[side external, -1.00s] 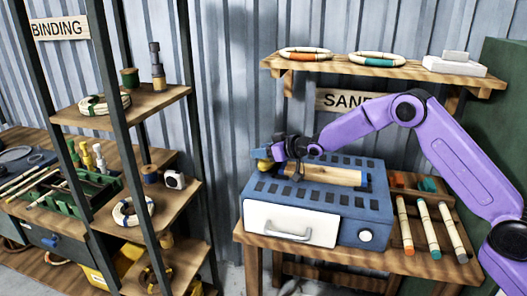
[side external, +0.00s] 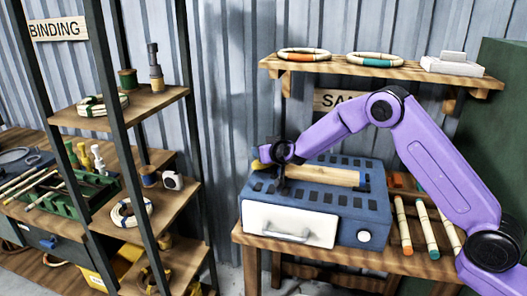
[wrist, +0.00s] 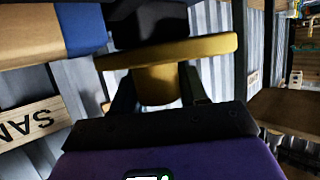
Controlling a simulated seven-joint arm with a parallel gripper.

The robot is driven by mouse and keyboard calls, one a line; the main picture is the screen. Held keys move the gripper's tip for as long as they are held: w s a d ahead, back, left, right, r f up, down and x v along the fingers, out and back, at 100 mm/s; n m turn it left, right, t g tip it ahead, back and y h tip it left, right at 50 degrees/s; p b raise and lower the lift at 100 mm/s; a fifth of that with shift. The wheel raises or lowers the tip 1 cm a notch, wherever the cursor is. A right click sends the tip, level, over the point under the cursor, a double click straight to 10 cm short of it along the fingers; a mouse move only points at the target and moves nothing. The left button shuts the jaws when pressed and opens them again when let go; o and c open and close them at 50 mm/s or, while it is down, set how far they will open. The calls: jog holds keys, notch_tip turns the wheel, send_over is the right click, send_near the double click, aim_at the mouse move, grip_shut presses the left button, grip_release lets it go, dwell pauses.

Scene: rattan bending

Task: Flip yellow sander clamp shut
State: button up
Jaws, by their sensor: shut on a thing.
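The blue sander (side external: 330,200) sits on the wooden bench, with a tan roller (side external: 325,175) lying along its top. A small yellow part of the clamp (side external: 256,165) shows at the roller's left end, mostly hidden by my wrist. In the wrist view the yellow clamp (wrist: 205,47) is a wide bar with a rounded stub below it, against a black block. My gripper (wrist: 158,92) has its dark fingers on both sides of the yellow stub and is shut on it. In the side view my gripper (side external: 279,175) is at the sander's left end, its fingertips hard to make out.
A shelf (side external: 375,66) with rattan rings and white blocks hangs above the sander. A rack of rattan sticks (side external: 425,225) stands to the right. A dark-framed shelving unit (side external: 120,115) with spools stands to the left. A corrugated wall is behind.

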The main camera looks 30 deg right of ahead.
jog(key=m+h, duration=0.2)
jog(key=m+g+h, duration=0.1)
jog(key=m+h, duration=0.1)
jog(key=m+g+h, duration=0.1)
jog(key=h, duration=0.1)
jog(key=shift+s+d+m, duration=0.15)
jog(key=shift+d+m, duration=0.2)
jog(key=shift+m, duration=0.05)
jog(key=shift+s+d+m+g+h, duration=0.1)
jog(key=shift+d+m+g+h, duration=0.05)
jog(key=shift+m+g+h, duration=0.7)
jog(key=shift+s+d+m+g+h, duration=0.15)
jog(key=shift+m+g+h, duration=0.5)
jog(key=shift+m+h, duration=0.4)
jog(key=shift+d+r+m+g, duration=0.1)
jog(key=shift+d+m+g, duration=0.05)
jog(key=shift+m+g, duration=0.25)
jog(key=o, duration=1)
jog(key=shift+c, duration=0.2)
jog(key=v, duration=1.7)
jog(key=shift+a, duration=0.4)
